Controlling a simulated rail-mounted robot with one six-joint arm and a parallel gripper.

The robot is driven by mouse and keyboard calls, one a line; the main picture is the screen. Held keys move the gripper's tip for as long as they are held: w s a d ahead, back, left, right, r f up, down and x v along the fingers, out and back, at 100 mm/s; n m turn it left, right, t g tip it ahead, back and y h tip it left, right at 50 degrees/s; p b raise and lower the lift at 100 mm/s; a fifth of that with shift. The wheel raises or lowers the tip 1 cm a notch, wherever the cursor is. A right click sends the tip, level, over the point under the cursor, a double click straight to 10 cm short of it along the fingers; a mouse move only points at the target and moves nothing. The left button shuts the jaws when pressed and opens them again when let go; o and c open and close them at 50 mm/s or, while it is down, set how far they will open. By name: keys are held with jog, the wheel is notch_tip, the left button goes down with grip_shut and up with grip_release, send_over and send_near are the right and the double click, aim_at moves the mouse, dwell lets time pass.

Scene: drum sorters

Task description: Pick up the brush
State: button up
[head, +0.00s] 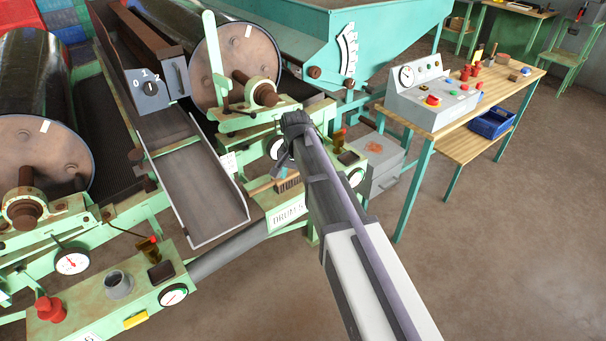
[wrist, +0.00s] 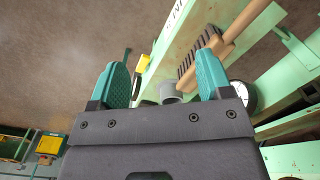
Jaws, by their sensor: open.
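The brush has a pale wooden handle and a row of dark bristles. In the wrist view the brush (wrist: 239,32) lies slantwise at the upper right, beside a pale green frame and partly hidden by the right finger. In the head view the brush (head: 263,186) shows low on the drum stand, just left of my arm, which hides part of that area. My gripper (wrist: 162,61) has two teal fingers spread wide apart with nothing held between them.
A sign (head: 288,217) reading DRUM 5 is just below the brush. A metal chute (head: 200,185) and a large drum (head: 237,65) stand to the left and behind. A wooden workbench (head: 500,95) with a control box (head: 433,95) stands right. The floor at lower right is clear.

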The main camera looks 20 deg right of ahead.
aim_at(289, 176)
jog(key=w+m, duration=0.2)
jog(key=w, duration=0.2)
jog(key=w+m, duration=0.2)
jog(key=w, duration=0.1)
jog(key=w+m, duration=0.2)
jog(key=w, duration=0.2)
jog(key=shift+w+a, duration=0.15)
jog(key=shift+w, duration=0.2)
jog(key=f+b, duration=1.1)
jog(key=shift+s+f, duration=0.2)
jog(key=shift+s, duration=0.1)
jog(key=shift+r, duration=0.25)
jog(key=shift+c, duration=0.3)
jog(key=c, duration=1)
